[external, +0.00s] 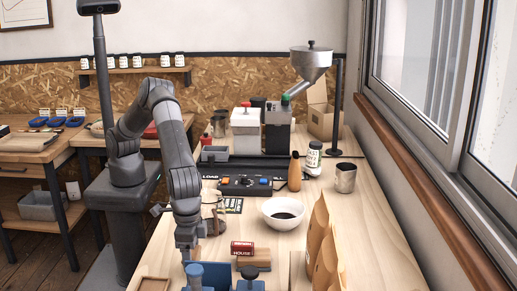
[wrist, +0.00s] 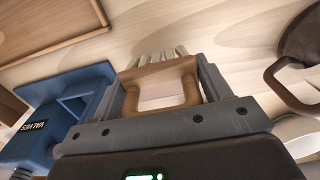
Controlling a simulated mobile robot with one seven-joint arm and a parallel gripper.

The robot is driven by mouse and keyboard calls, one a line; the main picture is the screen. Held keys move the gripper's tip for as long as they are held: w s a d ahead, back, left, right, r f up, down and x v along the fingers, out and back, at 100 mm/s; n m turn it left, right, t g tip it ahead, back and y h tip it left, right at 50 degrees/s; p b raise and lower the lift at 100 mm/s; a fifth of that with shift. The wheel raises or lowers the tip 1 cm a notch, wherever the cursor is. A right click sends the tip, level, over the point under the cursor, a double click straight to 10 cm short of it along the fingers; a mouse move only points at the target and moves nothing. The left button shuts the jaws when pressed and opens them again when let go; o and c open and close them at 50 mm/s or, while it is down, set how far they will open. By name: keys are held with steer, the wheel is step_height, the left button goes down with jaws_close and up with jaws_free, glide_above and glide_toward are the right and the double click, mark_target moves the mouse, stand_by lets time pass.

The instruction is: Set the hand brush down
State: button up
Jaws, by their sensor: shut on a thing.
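My gripper (wrist: 165,72) is shut on the hand brush (wrist: 152,76), whose light brown wooden body lies between the two grey fingers in the wrist view. Its pale bristles show just beyond the fingertips, against the light wooden worktop (wrist: 225,25). I cannot tell whether the bristles touch the wood. In the external view my gripper (external: 187,243) points down low over the near left part of the worktop (external: 360,240). The brush cannot be made out there.
A blue bin labelled VALVES (wrist: 62,105) stands close left of my gripper in the wrist view, with a wooden tray (wrist: 60,35) beyond it. A brown-handled vessel (wrist: 300,50) is at right. Externally, a red HOUSE stamp (external: 242,248), white bowl (external: 283,213) and paper bags (external: 320,245) stand nearby.

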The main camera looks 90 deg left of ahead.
steer(key=shift+f, duration=1)
steer(key=shift+f, duration=0.15)
steer(key=o, duration=1)
